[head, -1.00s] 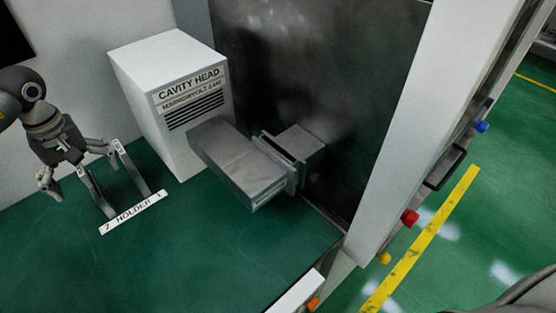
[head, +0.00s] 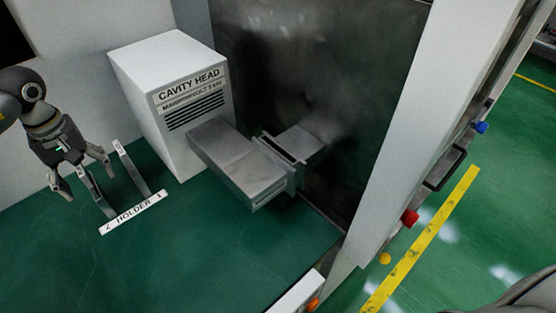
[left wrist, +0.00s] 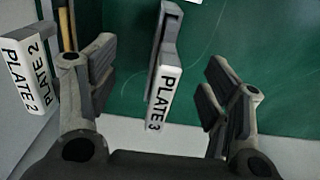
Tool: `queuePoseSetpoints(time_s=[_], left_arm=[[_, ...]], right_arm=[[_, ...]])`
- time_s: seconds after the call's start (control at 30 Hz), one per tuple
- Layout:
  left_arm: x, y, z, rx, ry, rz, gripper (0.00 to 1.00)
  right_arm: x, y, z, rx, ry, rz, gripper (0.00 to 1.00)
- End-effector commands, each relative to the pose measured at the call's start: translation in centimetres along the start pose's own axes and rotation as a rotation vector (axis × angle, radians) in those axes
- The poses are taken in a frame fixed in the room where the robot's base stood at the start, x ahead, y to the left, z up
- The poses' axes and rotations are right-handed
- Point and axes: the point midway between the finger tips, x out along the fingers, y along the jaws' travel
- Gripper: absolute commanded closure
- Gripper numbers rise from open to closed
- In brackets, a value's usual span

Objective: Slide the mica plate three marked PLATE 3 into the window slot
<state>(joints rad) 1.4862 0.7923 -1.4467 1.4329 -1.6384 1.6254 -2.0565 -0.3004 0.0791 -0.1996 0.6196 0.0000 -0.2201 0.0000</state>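The mica plate marked PLATE 3 (left wrist: 163,97) stands on edge between the spread fingers of my left gripper (left wrist: 165,85), with a gap on each side. In the head view my left gripper (head: 82,178) is open and low over the plate holder (head: 133,212), its fingers either side of one grey upright piece (head: 95,192). The plate marked PLATE 2 (left wrist: 28,72) is outside the left finger in the left wrist view. The window slot appears as a dark gap at the flange (head: 282,152) between two grey waveguide sections. My right gripper is not visible.
The white cavity head box (head: 175,95) stands behind and right of the holder. The grey waveguide (head: 235,160) reaches from it toward the dark wall panel (head: 310,60). A second grey upright (head: 132,168) stands right of the gripper. The green surface (head: 190,255) in front is clear.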

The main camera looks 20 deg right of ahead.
Motion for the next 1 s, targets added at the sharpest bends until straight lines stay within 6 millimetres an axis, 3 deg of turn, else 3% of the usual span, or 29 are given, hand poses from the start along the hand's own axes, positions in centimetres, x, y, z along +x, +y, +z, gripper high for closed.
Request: queuePoseSetpoints(time_s=[0.07,0.5,1.0], left_arm=[[0.00,0.00,0.00,0.000,0.000,0.000,0.44],[0.01,0.00,0.00,0.000,0.000,0.000,1.00],[-0.61,0.02,-0.02,0.000,0.001,0.001,1.00]], right_arm=[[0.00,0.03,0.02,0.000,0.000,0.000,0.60],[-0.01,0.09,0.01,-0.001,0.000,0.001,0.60],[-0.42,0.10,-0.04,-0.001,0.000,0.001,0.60]])
